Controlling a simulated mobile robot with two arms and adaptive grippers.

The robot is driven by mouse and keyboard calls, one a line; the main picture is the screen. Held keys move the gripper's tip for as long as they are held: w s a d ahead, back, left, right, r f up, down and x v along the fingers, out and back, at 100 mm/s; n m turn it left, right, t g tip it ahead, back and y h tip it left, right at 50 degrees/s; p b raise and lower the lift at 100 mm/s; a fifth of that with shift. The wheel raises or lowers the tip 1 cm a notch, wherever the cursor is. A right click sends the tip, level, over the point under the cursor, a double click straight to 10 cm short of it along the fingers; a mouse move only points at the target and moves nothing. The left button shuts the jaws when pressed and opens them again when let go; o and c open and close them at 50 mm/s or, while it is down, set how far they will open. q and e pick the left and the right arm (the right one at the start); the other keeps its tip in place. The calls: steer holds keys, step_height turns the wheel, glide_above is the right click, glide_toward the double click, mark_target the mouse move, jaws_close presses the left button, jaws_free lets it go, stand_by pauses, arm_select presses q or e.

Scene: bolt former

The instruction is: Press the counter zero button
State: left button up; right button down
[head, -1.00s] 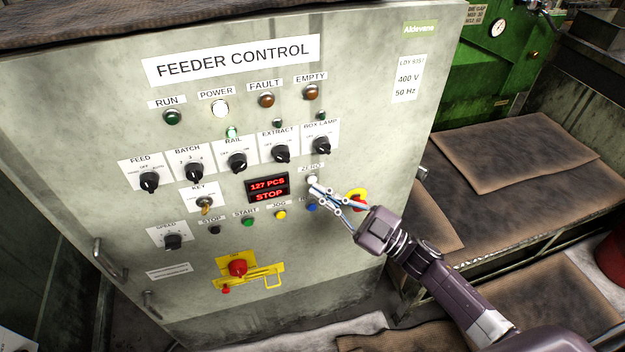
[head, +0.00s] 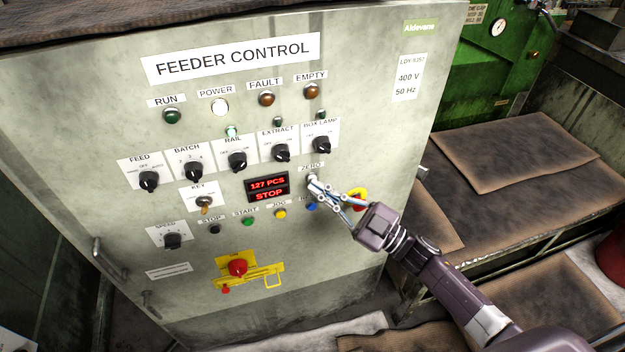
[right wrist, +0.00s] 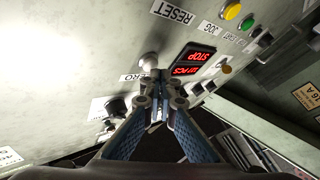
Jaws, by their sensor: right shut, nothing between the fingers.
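The counter zero button (head: 312,179) is a small pale round button under the ZERO label (head: 311,168) on the feeder control panel, right of the red display (head: 268,188). The display reads 127 PCS and STOP. My right gripper (head: 317,189) is shut and empty, its fingertips at the lower edge of the button. My left gripper is not in view.
The blue reset button (head: 311,206) is just below the fingers. The red emergency stop on its yellow ring (head: 359,196) is close behind the gripper. Knobs such as box lamp (head: 321,145) sit above. The yellow jog button (head: 280,214) is lower left.

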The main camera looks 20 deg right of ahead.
steer(key=shift+w, duration=0.45)
stand_by(0.7)
steer(key=shift+s, duration=0.85)
steer(key=shift+p, duration=0.3)
steer(key=s+p, duration=0.2)
steer(key=s, duration=0.3)
steer(key=shift+d, duration=0.1)
stand_by(0.6)
